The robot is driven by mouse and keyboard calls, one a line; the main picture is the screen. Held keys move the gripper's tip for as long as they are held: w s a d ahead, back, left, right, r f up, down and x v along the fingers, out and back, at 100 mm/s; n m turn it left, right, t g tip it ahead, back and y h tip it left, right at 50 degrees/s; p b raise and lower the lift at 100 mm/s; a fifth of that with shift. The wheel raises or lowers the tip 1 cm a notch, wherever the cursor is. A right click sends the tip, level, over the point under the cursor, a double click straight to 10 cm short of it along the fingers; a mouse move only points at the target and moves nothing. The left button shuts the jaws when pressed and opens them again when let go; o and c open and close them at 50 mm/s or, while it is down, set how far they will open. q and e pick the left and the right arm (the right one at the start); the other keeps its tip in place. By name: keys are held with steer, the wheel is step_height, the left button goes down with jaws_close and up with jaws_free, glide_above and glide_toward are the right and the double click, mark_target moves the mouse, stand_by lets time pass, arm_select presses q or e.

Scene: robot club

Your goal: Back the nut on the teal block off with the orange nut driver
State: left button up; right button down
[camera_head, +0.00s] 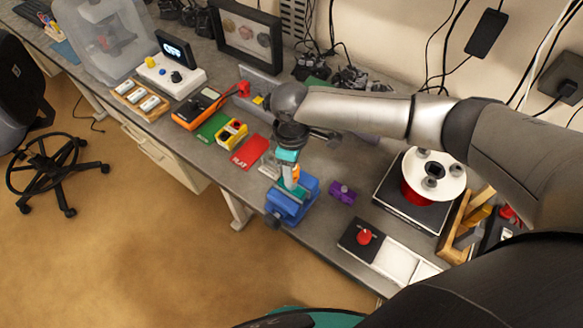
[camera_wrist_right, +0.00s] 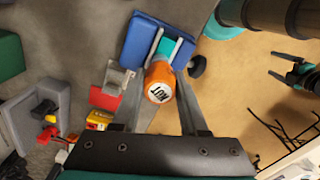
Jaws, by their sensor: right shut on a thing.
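The orange nut driver (camera_wrist_right: 158,82), labelled NUT on its end, is between the fingers of my right gripper (camera_wrist_right: 160,80). My right gripper is shut on it. In the head view the driver (camera_head: 295,173) stands roughly upright below the right gripper (camera_head: 290,163), over the teal block. The teal block (camera_wrist_right: 166,47) sits in a blue vise (camera_wrist_right: 139,40), which also shows in the head view (camera_head: 284,206). The nut is hidden under the driver, so I cannot tell whether they touch. My left gripper (camera_wrist_right: 279,75) appears open and empty over the floor in the wrist view.
A purple block (camera_head: 342,192) stands right of the vise. Further right are a round white-topped fixture (camera_head: 452,181) and a red knob (camera_head: 364,237) on a black panel. A red mat (camera_head: 249,152) and a yellow box (camera_head: 231,132) lie left. The vise is near the bench's front edge.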

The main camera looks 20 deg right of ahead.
steer(key=shift+c, duration=2)
jaws_free()
steer(key=m, duration=1.2)
steer(key=shift+m, duration=0.3)
steer(key=shift+c, duration=0.3)
